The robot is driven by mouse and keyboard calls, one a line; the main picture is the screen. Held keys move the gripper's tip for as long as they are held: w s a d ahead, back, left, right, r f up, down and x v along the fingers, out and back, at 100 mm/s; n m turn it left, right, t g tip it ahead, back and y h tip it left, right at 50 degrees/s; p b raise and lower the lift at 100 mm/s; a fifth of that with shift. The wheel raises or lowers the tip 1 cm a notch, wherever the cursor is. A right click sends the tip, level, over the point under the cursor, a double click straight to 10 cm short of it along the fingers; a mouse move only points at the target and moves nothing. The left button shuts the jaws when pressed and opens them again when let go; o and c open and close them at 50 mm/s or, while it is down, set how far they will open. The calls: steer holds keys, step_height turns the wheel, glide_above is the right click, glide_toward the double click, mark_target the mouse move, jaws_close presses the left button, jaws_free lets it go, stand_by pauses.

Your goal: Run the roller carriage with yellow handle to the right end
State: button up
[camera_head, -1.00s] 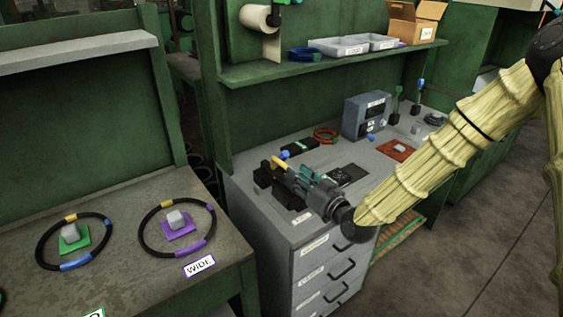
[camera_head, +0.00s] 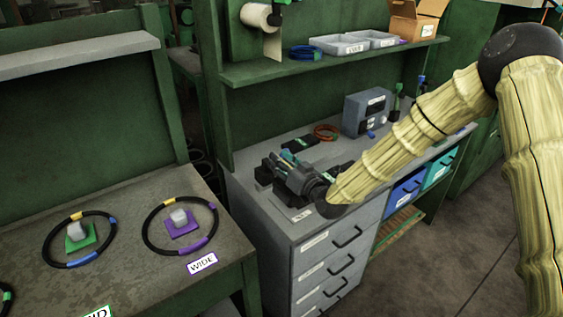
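My gripper (camera_head: 290,168) is low over the front left of the grey drawer cabinet's top, pointing away to the left. Its teal finger parts show, but the fingertips are too small and covered to tell whether they are apart. A dark fixture (camera_head: 264,176) sits under and beside it, mostly hidden by my gripper. Only a small yellowish trace shows among the fingers, where the yellow handle of the roller carriage was plainer before. I cannot tell whether the fingers touch it. The carriage's rollers and rail are hidden.
A black pad (camera_head: 299,143), a red-orange ring (camera_head: 326,132) and a grey box (camera_head: 367,112) stand farther back on the cabinet top. On the left bench, black rings lie around a green block base (camera_head: 80,240) and a purple one (camera_head: 183,228).

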jaws_close()
